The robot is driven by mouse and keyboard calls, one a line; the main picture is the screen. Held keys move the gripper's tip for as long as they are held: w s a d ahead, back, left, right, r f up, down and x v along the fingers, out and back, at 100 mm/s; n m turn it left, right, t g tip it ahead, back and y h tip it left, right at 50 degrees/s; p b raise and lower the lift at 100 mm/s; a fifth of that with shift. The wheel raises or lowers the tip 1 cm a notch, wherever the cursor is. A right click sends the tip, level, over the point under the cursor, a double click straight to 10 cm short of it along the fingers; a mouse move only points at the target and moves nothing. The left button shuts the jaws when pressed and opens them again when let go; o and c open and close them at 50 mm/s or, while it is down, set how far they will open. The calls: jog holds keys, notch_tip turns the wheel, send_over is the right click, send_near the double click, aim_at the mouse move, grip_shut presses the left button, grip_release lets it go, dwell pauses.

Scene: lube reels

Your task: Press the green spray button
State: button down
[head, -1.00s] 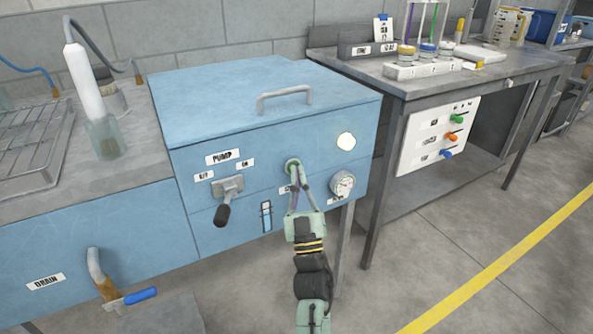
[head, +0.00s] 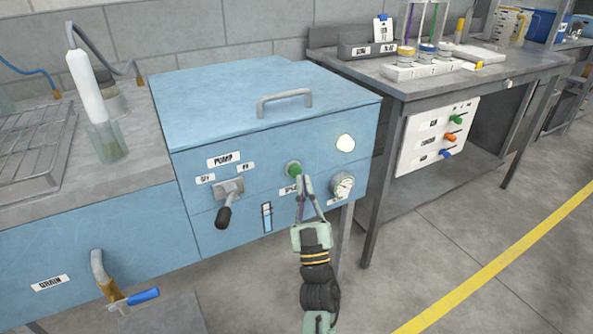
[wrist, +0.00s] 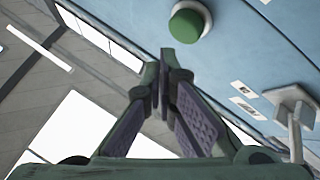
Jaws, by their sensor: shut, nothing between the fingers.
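The green spray button (head: 293,169) sits in a pale ring on the front of the blue pump cabinet (head: 215,233). Its whole face shows in the head view. In the wrist view the green button (wrist: 186,26) stands out from the panel, just beyond my fingertips. My gripper (head: 304,183) is shut and empty, its fingertips just below and to the right of the button. In the wrist view my gripper's closed tips (wrist: 165,58) are apart from the button, with a small gap visible.
A pump lever (head: 226,205) with a black grip is left of the button. A round gauge (head: 342,185) and a lit white lamp (head: 345,143) are to the right. A grey workbench (head: 420,82) stands further right. Open floor (head: 440,250) lies in front of it.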

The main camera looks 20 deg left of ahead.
jog(key=shift+s+d+p, duration=0.75)
jog(key=shift+s+d, duration=0.5)
jog(key=shift+d, duration=0.3)
